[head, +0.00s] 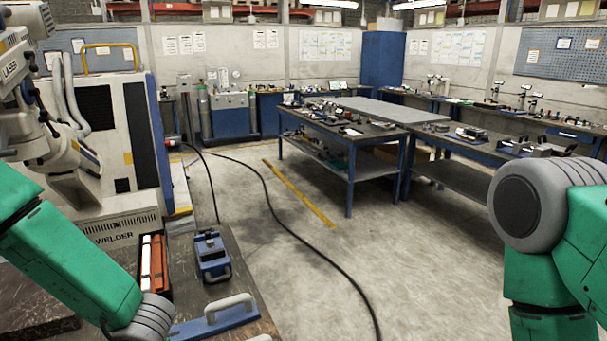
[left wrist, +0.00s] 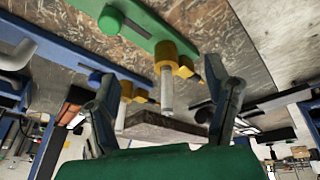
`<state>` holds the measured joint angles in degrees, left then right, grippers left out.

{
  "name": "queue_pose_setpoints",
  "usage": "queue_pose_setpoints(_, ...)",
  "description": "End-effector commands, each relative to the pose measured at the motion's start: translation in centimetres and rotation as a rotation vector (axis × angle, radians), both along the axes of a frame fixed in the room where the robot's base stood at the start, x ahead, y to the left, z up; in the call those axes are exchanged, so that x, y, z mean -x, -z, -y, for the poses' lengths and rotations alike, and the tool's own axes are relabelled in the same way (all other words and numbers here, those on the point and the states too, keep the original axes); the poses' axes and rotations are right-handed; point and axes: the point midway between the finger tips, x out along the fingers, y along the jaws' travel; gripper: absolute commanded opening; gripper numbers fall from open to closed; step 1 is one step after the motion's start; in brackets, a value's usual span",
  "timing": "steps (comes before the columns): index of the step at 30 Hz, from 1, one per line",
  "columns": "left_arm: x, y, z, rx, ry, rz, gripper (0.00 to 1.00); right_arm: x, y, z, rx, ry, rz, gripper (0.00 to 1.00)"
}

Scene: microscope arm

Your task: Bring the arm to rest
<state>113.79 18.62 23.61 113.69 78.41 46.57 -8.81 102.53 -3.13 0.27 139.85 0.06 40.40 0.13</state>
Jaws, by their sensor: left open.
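A white jointed arm with a "LASER" label (head: 28,95) stands at the left edge of the head view, in front of the welder cabinet. Part of it is cut off by the frame. My left arm crosses the lower left of the head view, below this white arm, and its gripper is out of that frame. In the left wrist view my left gripper (left wrist: 158,72) has its two dark fingers spread wide, with nothing seen held between them. My right arm shows at the right edge of the head view, but its gripper is not in view.
The welder cabinet (head: 120,150) stands behind the near bench. That bench holds a blue device (head: 211,256) and a blue bar with a pale handle (head: 215,318). In the left wrist view, a green bar (left wrist: 150,28) with yellow fittings lies beyond the fingers. A black cable crosses open floor (head: 400,250).

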Motion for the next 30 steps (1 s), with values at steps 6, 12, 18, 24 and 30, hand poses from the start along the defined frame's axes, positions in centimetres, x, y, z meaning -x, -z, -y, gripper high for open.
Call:
queue_pose_setpoints(6,7.5,5.3,-0.8,-0.077,0.537,-0.084,0.72,0.0,0.0,0.0,0.0,0.0,0.0,0.0)
queue_pose_setpoints(12,15.6,7.7,-0.1,-0.005,0.968,-0.193,0.72,0.0,0.0,0.0,0.0,0.0,0.0,0.0)
queue_pose_setpoints(18,23.1,7.9,0.7,0.127,1.261,-0.298,0.72,0.0,0.0,0.0,0.0,0.0,0.0,0.0)
queue_pose_setpoints(24,25.1,10.9,1.1,0.171,1.366,-0.323,0.72,0.0,3.4,0.0,0.0,0.0,0.0,0.0)
queue_pose_setpoints(30,24.3,15.6,1.5,0.153,1.39,-0.315,0.72,0.0,8.2,0.0,0.0,0.0,0.0,0.0)
